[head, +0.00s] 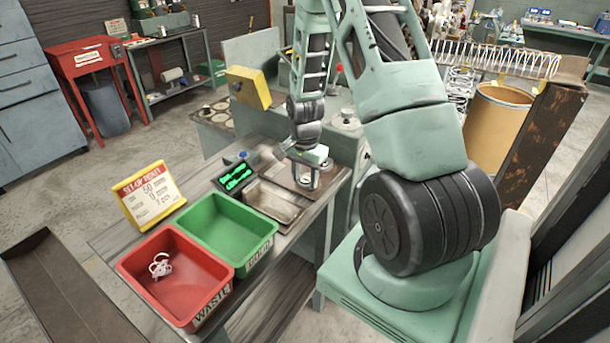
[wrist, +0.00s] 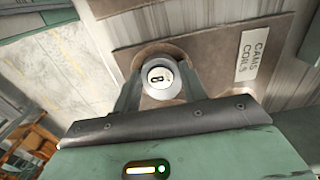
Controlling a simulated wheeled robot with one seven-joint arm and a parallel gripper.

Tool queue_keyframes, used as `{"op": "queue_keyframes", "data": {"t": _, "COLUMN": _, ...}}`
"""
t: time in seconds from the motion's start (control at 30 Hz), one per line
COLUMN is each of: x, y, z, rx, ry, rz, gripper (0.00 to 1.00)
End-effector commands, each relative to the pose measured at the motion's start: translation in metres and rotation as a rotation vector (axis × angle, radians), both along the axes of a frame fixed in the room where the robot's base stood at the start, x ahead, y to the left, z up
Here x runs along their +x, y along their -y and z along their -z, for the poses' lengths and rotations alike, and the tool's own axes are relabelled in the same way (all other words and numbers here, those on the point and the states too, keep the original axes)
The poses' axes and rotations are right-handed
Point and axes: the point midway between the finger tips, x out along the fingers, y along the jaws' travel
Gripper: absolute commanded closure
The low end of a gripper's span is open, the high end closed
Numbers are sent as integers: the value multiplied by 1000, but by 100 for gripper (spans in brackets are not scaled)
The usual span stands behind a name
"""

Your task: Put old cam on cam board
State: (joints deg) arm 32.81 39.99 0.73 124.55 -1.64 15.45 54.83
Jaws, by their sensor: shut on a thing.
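My gripper (head: 308,183) points down over the right end of the workbench in the head view. In the wrist view my gripper (wrist: 159,85) is shut on a round, pale-topped piece with a dark mark like an 8, which I take as the old cam (wrist: 160,74). The brown cam board (wrist: 205,42) lies below it, with a white label reading "CAMS COILS" on its right part. The cam appears over the board's left part. I cannot tell whether it touches the board. The fingers hide part of its sides.
A green bin (head: 257,260), a red waste bin (head: 150,310) with white coils, and a yellow-framed sign (head: 151,195) stand nearer. Green machinery (head: 345,150) stands behind.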

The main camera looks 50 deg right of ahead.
Motion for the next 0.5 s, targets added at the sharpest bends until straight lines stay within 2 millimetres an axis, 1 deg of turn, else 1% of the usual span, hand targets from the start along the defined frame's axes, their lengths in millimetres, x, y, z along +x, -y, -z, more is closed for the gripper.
{"op": "queue_keyframes", "data": {"t": 0.23, "x": 0, "y": 0, "z": 4, "rx": 0, "ry": 0, "rz": 0, "gripper": 86}}
{"op": "queue_keyframes", "data": {"t": 0.27, "x": 0, "y": 0, "z": 3, "rx": 0, "ry": 0, "rz": 1, "gripper": 52}}
{"op": "queue_keyframes", "data": {"t": 0.3, "x": 0, "y": 0, "z": 2, "rx": 0, "ry": 0, "rz": 1, "gripper": 41}}
{"op": "queue_keyframes", "data": {"t": 0.33, "x": 0, "y": 0, "z": 2, "rx": 0, "ry": 0, "rz": 0, "gripper": 36}}
{"op": "queue_keyframes", "data": {"t": 0.5, "x": 0, "y": 0, "z": 2, "rx": 0, "ry": 0, "rz": 0, "gripper": 36}}
